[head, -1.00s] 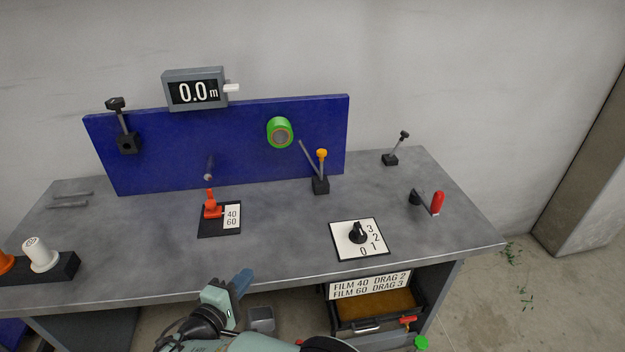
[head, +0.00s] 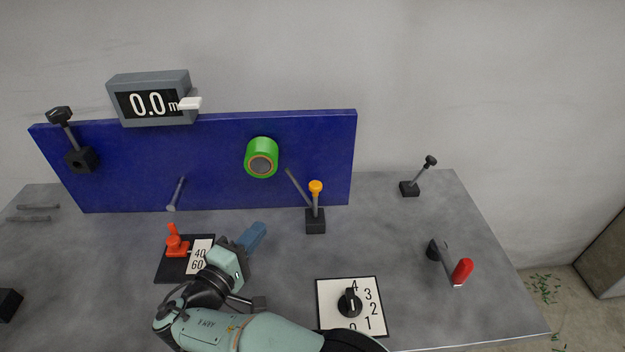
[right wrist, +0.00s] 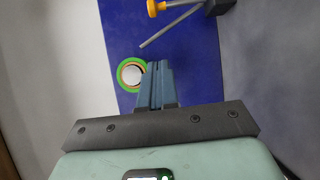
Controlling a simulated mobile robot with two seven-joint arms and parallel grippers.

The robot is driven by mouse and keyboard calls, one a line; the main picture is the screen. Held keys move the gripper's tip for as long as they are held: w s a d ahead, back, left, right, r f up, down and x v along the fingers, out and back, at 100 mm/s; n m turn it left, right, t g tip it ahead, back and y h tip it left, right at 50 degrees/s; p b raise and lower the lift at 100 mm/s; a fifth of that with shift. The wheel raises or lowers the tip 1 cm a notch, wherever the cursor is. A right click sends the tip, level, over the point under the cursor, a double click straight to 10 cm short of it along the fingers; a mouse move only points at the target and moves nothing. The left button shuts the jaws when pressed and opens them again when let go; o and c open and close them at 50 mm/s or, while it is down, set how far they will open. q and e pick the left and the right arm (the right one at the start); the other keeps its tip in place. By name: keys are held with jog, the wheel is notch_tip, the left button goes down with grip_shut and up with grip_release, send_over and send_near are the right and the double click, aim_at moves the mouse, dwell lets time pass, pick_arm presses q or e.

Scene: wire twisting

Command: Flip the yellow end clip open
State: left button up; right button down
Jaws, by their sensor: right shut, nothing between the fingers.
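The yellow end clip (head: 316,187) is a small yellow-orange knob on an upright grey stem. The stem rises from a black block (head: 315,221) on the bench in front of the blue panel. A thin grey rod leans up to the left beside it. The clip also shows at the top of the right wrist view (right wrist: 156,8). My right gripper (head: 257,231) is shut and empty, left of the clip and lower in the picture, apart from it. Its blue fingers also show together in the right wrist view (right wrist: 158,68). My left gripper is not in view.
A green ring roll (head: 262,157) is on the blue panel (head: 320,140). A red lever (head: 177,244) on a black plate stands near my right gripper. A numbered dial (head: 349,303), a red-handled crank (head: 462,271) and a black-knobbed lever (head: 410,188) stand to the right. Bare bench lies between them.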

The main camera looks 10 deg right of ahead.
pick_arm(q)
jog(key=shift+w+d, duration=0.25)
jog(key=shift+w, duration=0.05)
pick_arm(e)
jog(key=shift+w+d+r, duration=0.2)
jog(key=shift+w+r, duration=0.05)
jog(key=shift+a, duration=0.1)
send_near(304, 195)
notch_tip(304, 195, up, 4)
jog(key=w, duration=0.3)
jog(key=d, duration=0.4)
jog(key=shift+d, duration=0.3)
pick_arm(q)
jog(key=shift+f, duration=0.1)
pick_arm(e)
jog(key=shift+d, duration=0.1)
